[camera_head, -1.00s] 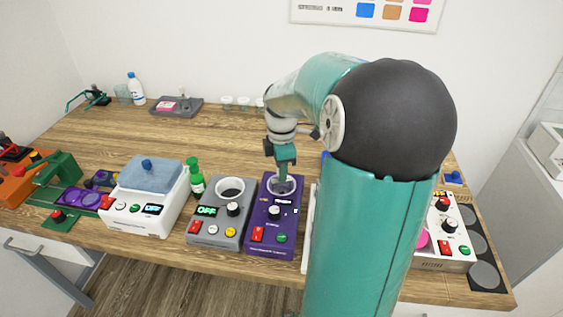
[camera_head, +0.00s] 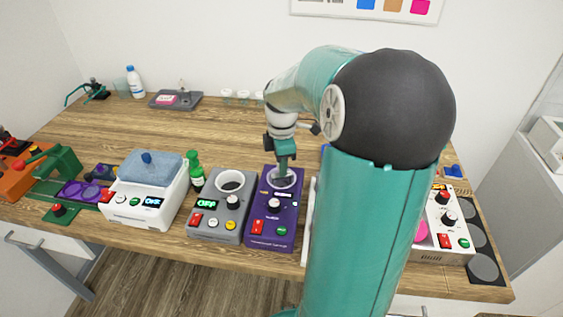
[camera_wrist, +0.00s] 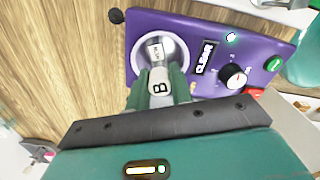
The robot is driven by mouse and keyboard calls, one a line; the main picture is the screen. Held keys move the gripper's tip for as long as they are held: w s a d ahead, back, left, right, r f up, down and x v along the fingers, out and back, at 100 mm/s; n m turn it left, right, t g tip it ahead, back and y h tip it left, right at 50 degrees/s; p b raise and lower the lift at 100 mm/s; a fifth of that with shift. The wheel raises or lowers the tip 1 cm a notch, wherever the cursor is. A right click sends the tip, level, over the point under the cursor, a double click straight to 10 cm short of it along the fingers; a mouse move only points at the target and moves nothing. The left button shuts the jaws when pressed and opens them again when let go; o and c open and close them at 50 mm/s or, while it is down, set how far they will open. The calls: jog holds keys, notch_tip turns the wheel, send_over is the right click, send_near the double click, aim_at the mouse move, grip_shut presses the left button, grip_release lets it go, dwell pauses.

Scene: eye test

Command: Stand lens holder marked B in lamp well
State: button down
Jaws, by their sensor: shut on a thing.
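A lens holder marked B (camera_wrist: 160,87) shows in the wrist view as a pale piece with a black letter. My gripper (camera_wrist: 158,80) is shut on it, with a green finger on each side. Just past it is a round silver well (camera_wrist: 174,48) in a purple unit (camera_wrist: 213,30); a small label shows within the ring. In the head view my gripper (camera_head: 283,171) points down over the well of the purple unit (camera_head: 272,235). The holder's far end is hidden, so I cannot tell whether it touches the well's floor.
A grey unit (camera_head: 217,225) with a round white-rimmed opening stands left of the purple one. Further left are a green bottle (camera_head: 195,171) and a white box with a blue-grey lid (camera_head: 150,168). A white unit with knobs (camera_head: 444,235) stands at right. The table behind is mostly clear.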

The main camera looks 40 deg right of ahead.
jog(key=shift+f, duration=0.15)
jog(key=c, duration=0.8)
grip_release()
jog(key=shift+c, duration=0.2)
jog(key=shift+r, duration=3.05)
jog(key=s+a+r+m+t, duration=0.1)
jog(key=s+a+m+t, duration=0.1)
jog(key=a, duration=0.7)
jog(key=s+a+r+m+t, duration=0.1)
jog(key=s+a+r+m, duration=0.1)
jog(key=s+a+m, duration=0.3)
jog(key=s+a+r+m+t, duration=0.2)
jog(key=a+m, duration=0.3)
jog(key=a, duration=0.7)
jog(key=shift+s+a+r+t, duration=0.15)
jog(key=shift+s+a+t, duration=0.2)
jog(key=shift+s, duration=0.5)
